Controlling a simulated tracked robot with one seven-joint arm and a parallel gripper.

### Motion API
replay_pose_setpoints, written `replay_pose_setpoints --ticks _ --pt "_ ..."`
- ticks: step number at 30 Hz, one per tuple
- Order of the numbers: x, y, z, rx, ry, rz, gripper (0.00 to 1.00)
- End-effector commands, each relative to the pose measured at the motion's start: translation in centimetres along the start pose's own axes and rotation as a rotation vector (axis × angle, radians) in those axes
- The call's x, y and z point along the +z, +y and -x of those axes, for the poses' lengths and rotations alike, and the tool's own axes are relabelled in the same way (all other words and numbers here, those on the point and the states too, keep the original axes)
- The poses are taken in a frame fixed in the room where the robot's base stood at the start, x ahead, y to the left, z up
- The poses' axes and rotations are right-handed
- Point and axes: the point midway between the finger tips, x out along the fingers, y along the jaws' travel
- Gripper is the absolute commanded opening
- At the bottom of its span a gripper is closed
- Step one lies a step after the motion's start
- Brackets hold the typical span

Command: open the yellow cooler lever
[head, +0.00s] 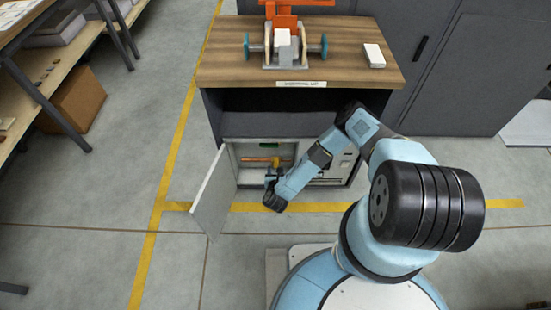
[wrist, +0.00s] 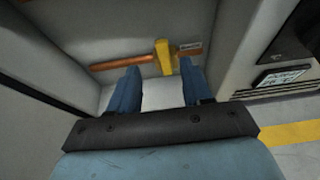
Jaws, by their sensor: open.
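The yellow lever (wrist: 163,57) stands across an orange-brown pipe (wrist: 119,62) inside an open compartment low in the cabinet. In the head view the lever (head: 276,161) is small, just beyond my gripper (head: 271,176). In the wrist view my gripper (wrist: 158,68) is open, with one blue finger on each side of the lever's lower end. The lever appears nearer the right finger. I see no clear contact, and cannot tell how deep the lever sits between the fingers.
The compartment's door (head: 214,194) stands open to the left. A panel with a small label (wrist: 279,78) is right of the opening. Above is a wooden worktop (head: 220,68) with an orange-handled device (head: 283,42) and a white block (head: 374,55). Shelving (head: 30,95) stands far left.

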Motion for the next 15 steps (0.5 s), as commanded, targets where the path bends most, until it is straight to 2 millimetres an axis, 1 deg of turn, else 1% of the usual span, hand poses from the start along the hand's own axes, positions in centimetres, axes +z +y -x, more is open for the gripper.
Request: replay_pose_setpoints --ticks 1,6,12,15 --pt "0.1 -0.2 -1.0 -0.004 -0.003 -0.001 0.49" --pt "0.1 -0.4 -4.1 -0.007 -0.003 -0.001 0.49" --pt "0.1 -0.4 -7.5 -0.005 -0.002 -0.001 0.49" --pt "0.1 -0.4 -8.8 -0.005 -0.001 -0.001 0.49"
